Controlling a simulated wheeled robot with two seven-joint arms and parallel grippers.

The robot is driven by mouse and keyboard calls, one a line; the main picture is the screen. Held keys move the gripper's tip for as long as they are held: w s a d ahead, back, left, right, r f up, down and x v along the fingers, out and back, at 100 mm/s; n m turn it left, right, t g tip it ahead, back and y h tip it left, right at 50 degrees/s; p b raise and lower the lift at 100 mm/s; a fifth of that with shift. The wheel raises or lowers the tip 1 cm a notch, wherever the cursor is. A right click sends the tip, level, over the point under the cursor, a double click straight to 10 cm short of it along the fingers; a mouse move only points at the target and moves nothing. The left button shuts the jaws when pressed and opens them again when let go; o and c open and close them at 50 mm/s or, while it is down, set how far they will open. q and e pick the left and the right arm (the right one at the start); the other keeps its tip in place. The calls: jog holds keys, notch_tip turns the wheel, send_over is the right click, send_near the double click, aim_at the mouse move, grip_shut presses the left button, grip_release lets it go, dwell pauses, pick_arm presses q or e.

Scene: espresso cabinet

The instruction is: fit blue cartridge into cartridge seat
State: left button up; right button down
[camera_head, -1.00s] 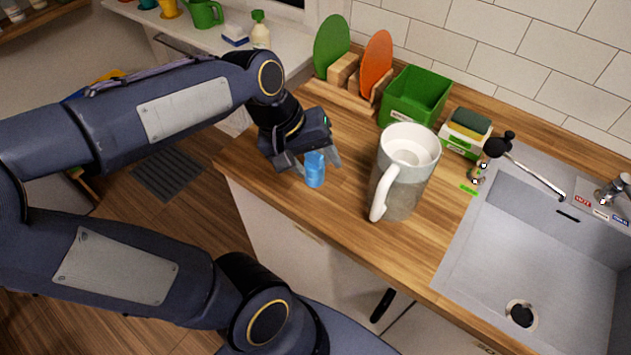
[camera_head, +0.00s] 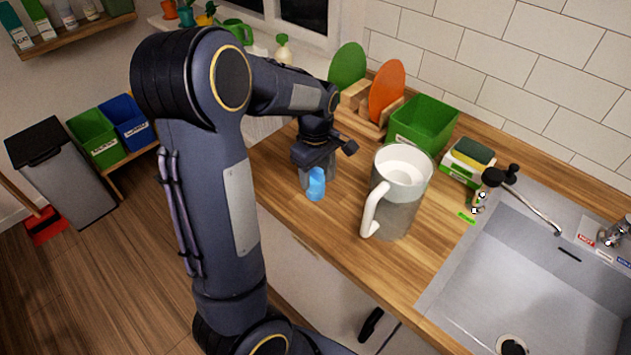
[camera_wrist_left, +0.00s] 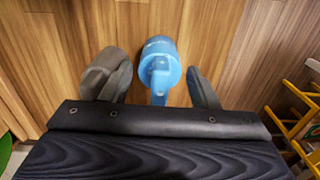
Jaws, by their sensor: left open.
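The blue cartridge (camera_head: 316,186) stands upright on the wooden counter, near its front edge. My left gripper (camera_head: 318,178) is open and points down at it. In the left wrist view the cartridge (camera_wrist_left: 159,65) lies between the two spread fingers of the gripper (camera_wrist_left: 155,85), with a gap on each side. A large grey jug (camera_head: 396,210) with a white handle and a pale insert inside its top stands to the right of the cartridge. I cannot make out for certain where the cartridge seat is. My right gripper is not in view.
Behind the jug are a green bin (camera_head: 424,122), a sponge holder (camera_head: 466,162) and a rack with a green board (camera_head: 347,66) and an orange board (camera_head: 387,88). The sink (camera_head: 520,270) is at right. Bare counter lies between cartridge and jug.

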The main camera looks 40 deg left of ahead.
pick_arm(q)
jog(key=shift+f, duration=0.85)
jog(key=c, duration=0.9)
jog(key=shift+r, duration=0.1)
